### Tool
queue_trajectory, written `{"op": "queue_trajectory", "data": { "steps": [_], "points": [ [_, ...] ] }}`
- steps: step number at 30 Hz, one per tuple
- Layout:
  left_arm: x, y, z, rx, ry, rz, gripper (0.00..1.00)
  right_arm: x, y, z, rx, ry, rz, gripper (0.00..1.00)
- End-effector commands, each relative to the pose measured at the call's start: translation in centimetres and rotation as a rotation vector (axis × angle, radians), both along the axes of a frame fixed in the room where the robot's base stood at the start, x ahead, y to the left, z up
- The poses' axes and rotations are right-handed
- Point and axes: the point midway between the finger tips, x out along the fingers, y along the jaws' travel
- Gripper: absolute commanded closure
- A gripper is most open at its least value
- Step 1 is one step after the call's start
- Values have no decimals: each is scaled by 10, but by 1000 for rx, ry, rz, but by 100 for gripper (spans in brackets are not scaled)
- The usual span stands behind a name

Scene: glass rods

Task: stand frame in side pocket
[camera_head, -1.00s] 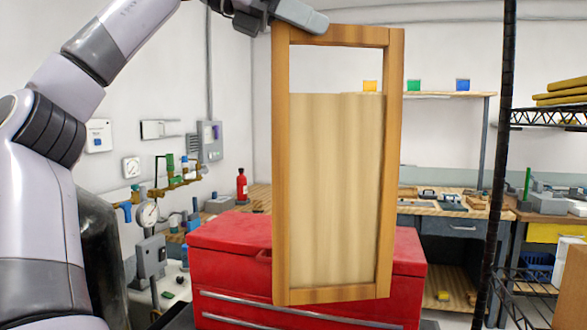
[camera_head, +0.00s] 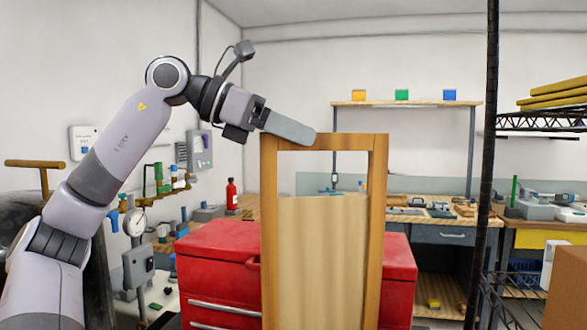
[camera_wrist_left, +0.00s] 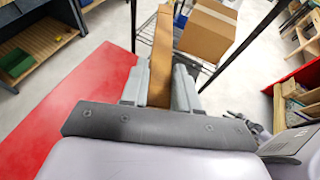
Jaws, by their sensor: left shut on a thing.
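A tall wooden frame (camera_head: 376,220) with a pale panel in its lower part and an open gap at the top stands upright in the middle of the head view, in front of the red tool chest. Its lower end is cut off by the picture's bottom edge. My left gripper (camera_head: 304,137) is shut on the frame's top left corner. In the left wrist view the frame's top rail (camera_wrist_left: 161,55) runs between the two fingers of the gripper (camera_wrist_left: 160,88). My right gripper is not in view. I cannot make out a side pocket.
The red tool chest (camera_head: 215,262) stands right behind the frame. A black shelf post (camera_head: 487,170) rises to the right, with a cardboard box (camera_head: 567,285) beyond it. A workbench (camera_head: 440,222) and a wall shelf (camera_head: 410,104) are at the back. A red bottle (camera_head: 231,195) stands behind the chest.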

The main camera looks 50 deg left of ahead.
Motion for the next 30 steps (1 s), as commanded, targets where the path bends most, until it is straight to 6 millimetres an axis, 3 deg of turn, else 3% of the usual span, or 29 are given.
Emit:
{"op": "queue_trajectory", "data": {
  "steps": [12, 25, 26, 27, 28, 30],
  "points": [
    [0, 0, -43, -3, -5, -2, 100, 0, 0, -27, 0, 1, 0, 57],
    [0, 0, -49, -2, -4, 1, 100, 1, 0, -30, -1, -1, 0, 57],
    [0, 0, -50, 0, -1, 0, 67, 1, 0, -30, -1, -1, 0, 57],
    [0, 0, -48, 0, -1, 0, 54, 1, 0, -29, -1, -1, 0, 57],
    [0, 0, -48, 0, -1, 0, 45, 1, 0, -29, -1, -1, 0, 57],
    [0, 0, -48, 0, -1, 0, 45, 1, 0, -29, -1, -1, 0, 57]
  ]
}}
